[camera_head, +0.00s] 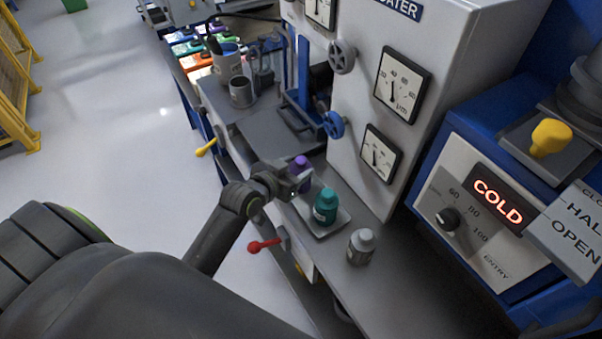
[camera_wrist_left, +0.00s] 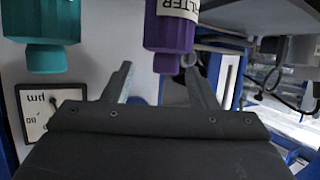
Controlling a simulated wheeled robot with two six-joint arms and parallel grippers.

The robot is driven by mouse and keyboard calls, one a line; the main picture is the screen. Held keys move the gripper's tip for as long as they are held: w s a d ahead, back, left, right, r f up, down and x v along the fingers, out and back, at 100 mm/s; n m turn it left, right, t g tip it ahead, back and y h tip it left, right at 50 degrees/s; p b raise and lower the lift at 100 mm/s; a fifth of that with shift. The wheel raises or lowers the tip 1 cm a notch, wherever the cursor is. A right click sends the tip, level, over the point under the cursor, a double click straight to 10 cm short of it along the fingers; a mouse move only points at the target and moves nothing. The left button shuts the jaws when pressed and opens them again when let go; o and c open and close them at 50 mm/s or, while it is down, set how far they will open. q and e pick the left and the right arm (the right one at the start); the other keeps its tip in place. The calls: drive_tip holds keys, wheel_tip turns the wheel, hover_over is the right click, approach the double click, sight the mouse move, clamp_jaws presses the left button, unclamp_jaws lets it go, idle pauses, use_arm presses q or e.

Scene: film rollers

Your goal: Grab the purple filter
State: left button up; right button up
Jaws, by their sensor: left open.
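The purple filter (camera_head: 299,163) is a small bottle on the grey bench, partly hidden behind my left gripper (camera_head: 294,184) in the head view. In the left wrist view, which looks upside down, the purple filter (camera_wrist_left: 172,32) carries a white label with dark letters. My left gripper (camera_wrist_left: 157,66) is open, with its two fingers spread either side of the filter's cap end. I cannot tell whether a finger touches it. My right gripper is not in view.
A teal bottle (camera_head: 326,207) stands on a small tray (camera_head: 338,222) close beside the purple filter; it also shows in the left wrist view (camera_wrist_left: 45,30). A grey bottle (camera_head: 361,247) stands nearer. A gauge panel (camera_head: 345,120) rises behind. Grey mugs (camera_head: 241,92) stand farther back.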

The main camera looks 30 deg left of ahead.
sight(305, 159)
use_arm(q)
drive_tip(key=shift+w+f, duration=0.1)
drive_tip(key=shift+w, duration=0.55)
drive_tip(key=x, duration=0.2)
drive_tip(key=p+x, duration=0.1)
drive_tip(key=shift+w+a, duration=0.25)
drive_tip(key=shift+w, duration=0.2)
drive_tip(key=shift+w+f+p, duration=0.25)
drive_tip(key=shift+w+p, duration=0.05)
drive_tip(key=shift+w, duration=0.05)
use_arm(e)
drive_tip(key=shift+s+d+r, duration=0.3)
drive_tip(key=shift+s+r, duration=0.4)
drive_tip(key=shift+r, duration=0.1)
use_arm(q)
drive_tip(key=shift+c, duration=0.4)
clamp_jaws()
